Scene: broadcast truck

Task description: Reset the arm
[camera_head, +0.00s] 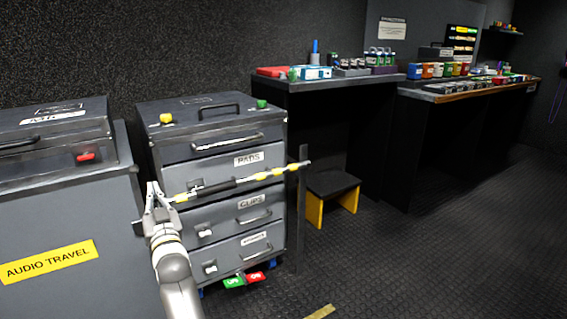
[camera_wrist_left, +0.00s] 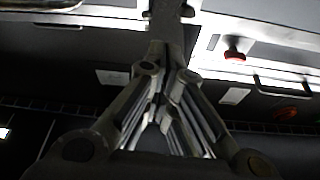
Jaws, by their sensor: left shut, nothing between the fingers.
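My left arm comes up from the bottom of the head view, and its gripper (camera_head: 153,190) is in front of the left side of the grey drawer cabinet (camera_head: 225,233). The gripper is shut and empty. In the left wrist view the gripper (camera_wrist_left: 168,60) shows its two fingers together, pointing at grey case surfaces. A bar with yellow bands (camera_head: 240,181) runs across the cabinet front, just right of the gripper. I cannot tell whether the gripper touches it. My right gripper is not in view.
A grey case labelled AUDIO TRAVEL (camera_head: 48,262) stands at the left. A dark post (camera_head: 301,215) stands at the cabinet's right edge. A black and yellow step stool (camera_head: 330,190) and a long bench (camera_head: 450,92) with small items are beyond. The floor (camera_head: 430,260) at the right is clear.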

